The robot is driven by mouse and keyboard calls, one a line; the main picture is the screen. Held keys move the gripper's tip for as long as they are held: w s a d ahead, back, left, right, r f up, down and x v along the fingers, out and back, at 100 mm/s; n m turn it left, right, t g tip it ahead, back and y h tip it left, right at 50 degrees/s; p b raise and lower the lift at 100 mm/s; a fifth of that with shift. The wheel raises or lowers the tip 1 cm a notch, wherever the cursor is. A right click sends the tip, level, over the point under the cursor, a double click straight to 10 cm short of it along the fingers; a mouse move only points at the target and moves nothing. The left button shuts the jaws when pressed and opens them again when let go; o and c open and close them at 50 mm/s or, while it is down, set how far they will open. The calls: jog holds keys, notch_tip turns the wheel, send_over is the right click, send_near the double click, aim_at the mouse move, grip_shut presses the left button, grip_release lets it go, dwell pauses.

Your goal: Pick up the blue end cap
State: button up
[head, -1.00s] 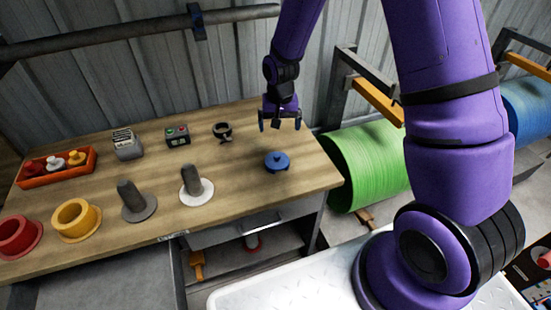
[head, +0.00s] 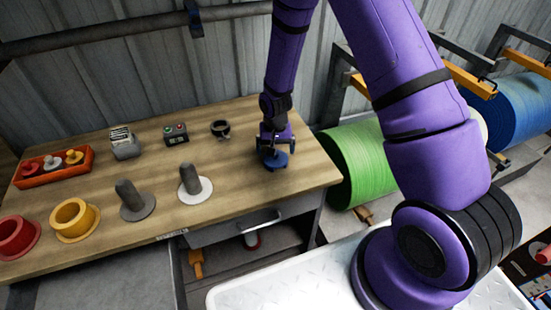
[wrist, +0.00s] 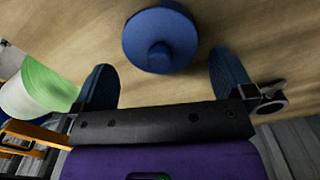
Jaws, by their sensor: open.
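The blue end cap (head: 278,161) lies on the wooden bench near its right end. It is a round disc with a small knob on top. In the wrist view the end cap (wrist: 160,38) sits ahead of the fingertips, roughly midway between them. My gripper (head: 275,148) is low over the cap in the head view and hides part of it. In the wrist view my gripper (wrist: 165,75) has its two blue fingers spread wide with nothing between them. I cannot tell how far the fingertips are above the bench.
The wooden bench (head: 235,205) holds a grey spigot with a white flange (head: 195,188), a dark grey one (head: 133,200), a yellow ring (head: 75,218), a red ring (head: 15,238), an orange tray (head: 55,180), a button box (head: 175,134) and a black clamp (head: 221,128). A green roll (head: 360,165) stands right of the bench.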

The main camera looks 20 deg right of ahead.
aim_at(276, 155)
jog(key=shift+f, duration=1.6)
jog(key=c, duration=0.6)
jog(key=shift+r, duration=0.1)
jog(key=shift+c, duration=0.2)
